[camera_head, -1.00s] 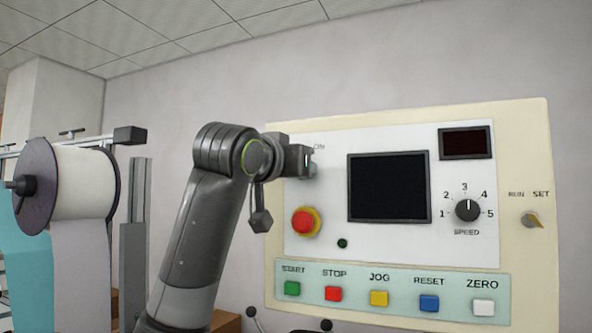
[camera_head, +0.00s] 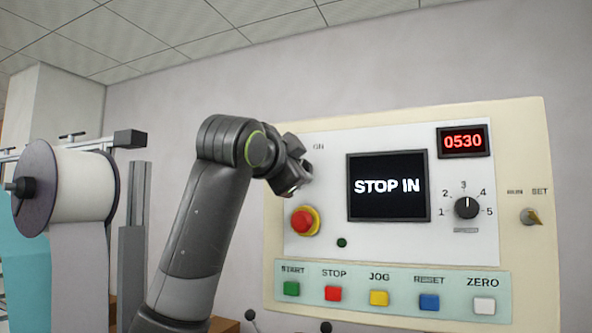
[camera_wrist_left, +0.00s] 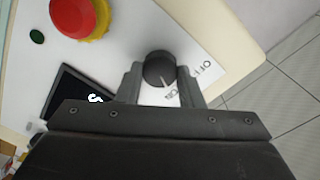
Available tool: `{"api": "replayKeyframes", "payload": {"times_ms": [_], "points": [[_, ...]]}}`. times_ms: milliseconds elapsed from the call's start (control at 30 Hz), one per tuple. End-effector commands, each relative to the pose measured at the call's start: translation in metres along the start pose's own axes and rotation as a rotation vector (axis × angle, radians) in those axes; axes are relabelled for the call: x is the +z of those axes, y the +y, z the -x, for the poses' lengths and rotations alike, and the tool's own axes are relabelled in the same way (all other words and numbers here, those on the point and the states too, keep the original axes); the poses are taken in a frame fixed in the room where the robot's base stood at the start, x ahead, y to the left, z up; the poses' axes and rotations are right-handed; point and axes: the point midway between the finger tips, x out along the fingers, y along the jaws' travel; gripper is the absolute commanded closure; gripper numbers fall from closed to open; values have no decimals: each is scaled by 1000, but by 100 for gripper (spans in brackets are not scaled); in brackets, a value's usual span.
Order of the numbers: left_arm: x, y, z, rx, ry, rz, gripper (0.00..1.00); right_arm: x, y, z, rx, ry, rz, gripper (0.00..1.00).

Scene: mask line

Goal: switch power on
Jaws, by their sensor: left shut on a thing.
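The power switch is a round dark knob (camera_wrist_left: 158,66) on the panel, with OFF and ON lettering beside it in the left wrist view. Its white pointer line is turned toward the ON lettering. My left gripper (camera_wrist_left: 160,76) is shut on the knob, one finger on each side. In the head view the left gripper (camera_head: 294,178) covers the knob at the panel's upper left, and only the ON lettering shows above it. The main screen (camera_head: 388,202) is lit and reads STOP IN. The small display (camera_head: 463,150) shows red 0530. My right gripper is out of view.
A red emergency button (camera_head: 302,222) on a yellow ring sits just below my left gripper. A row of coloured buttons, a speed dial (camera_head: 466,207) and a RUN/SET switch (camera_head: 531,217) share the panel. A white roll (camera_head: 85,193) stands at left.

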Motion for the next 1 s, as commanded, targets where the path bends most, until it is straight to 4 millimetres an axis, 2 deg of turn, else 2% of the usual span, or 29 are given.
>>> {"api": "replayKeyframes", "payload": {"times_ms": [400, 1000], "points": [[0, 1, 0, 0, -6, -248, 89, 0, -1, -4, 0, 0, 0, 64], [0, 2, 0, 1, -8, -308, 89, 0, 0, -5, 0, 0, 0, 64]]}}
